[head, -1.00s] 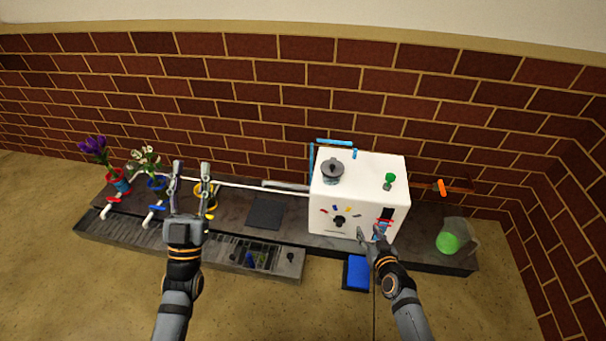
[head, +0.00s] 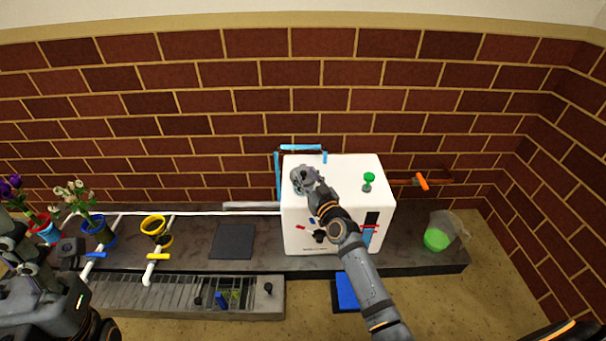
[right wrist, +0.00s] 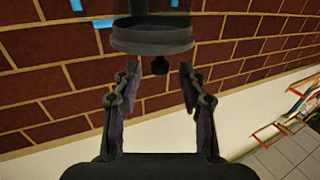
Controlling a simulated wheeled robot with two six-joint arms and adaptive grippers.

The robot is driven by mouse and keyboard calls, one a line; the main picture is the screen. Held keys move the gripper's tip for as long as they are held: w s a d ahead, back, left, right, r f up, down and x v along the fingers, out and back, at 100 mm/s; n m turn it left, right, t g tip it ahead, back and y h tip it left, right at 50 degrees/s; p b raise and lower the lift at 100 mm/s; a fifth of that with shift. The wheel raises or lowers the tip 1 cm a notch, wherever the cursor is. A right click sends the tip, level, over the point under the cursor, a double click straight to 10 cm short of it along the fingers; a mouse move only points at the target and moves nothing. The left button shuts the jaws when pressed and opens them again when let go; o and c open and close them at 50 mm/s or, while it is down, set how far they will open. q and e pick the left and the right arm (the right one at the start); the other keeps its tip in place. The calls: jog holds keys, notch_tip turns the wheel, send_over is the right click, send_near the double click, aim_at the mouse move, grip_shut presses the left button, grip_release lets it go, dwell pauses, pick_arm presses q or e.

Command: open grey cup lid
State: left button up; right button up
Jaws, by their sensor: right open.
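The grey cup (head: 297,187) stands on top of the white machine (head: 300,235), partly hidden by my right gripper. In the right wrist view its dark grey lid (right wrist: 153,39) is at the top, with the small knob (right wrist: 160,66) pointing toward the gripper. My right gripper (head: 308,180) is at the cup's upper right; in the wrist view (right wrist: 158,75) its two fingers are open either side of the knob. I see no clear contact with it. My left arm is at the left edge of the head view; its fingers cannot be made out.
A green-topped piece (head: 369,179) stands on the machine, right of the cup. Blue bars (head: 301,147) rise behind it. An orange-handled lever (head: 421,182) is to the right. Flower pots, including a yellow-rimmed one (head: 153,225), stand on the left of the counter.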

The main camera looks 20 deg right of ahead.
aim_at(303, 172)
jog(key=shift+w+a, duration=0.15)
jog(key=shift+w, duration=1)
jog(key=shift+c, duration=0.5)
grip_shut()
